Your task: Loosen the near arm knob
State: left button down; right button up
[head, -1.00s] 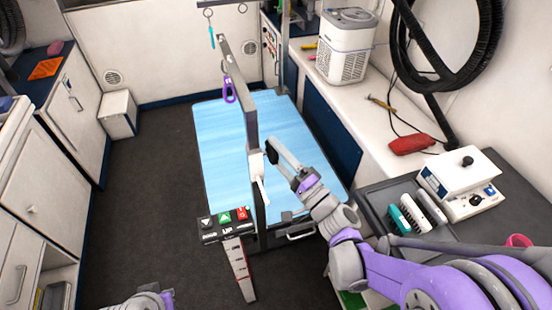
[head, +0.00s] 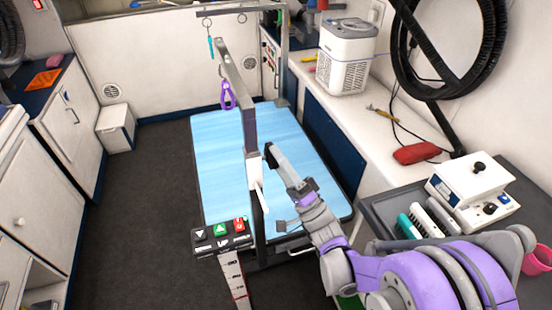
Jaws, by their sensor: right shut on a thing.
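The near grooming arm is a grey upright post (head: 250,125) at the near edge of the blue grooming table (head: 215,165). A white clamp block (head: 254,172) sits around it, with a pale lever hanging below. The dark knob (head: 268,158) is on the right side of this clamp, mostly covered by my fingers. My right gripper (head: 273,157) reaches in from the lower right and is shut on the knob. Whether the knob has turned cannot be told. My left gripper is out of view.
A control box (head: 221,236) with several buttons stands in front of the post. A grey tray (head: 383,212) with brushes and a white device (head: 470,185) is at the right. The floor at left is clear.

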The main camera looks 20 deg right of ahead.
jog(key=o, duration=1.2)
jog(key=b+v, duration=0.2)
jog(key=v, duration=0.8)
jog(key=shift+s+d+f+b, duration=0.1)
jog(key=shift+s+f+b, duration=0.15)
jog(key=shift+s+b, duration=0.05)
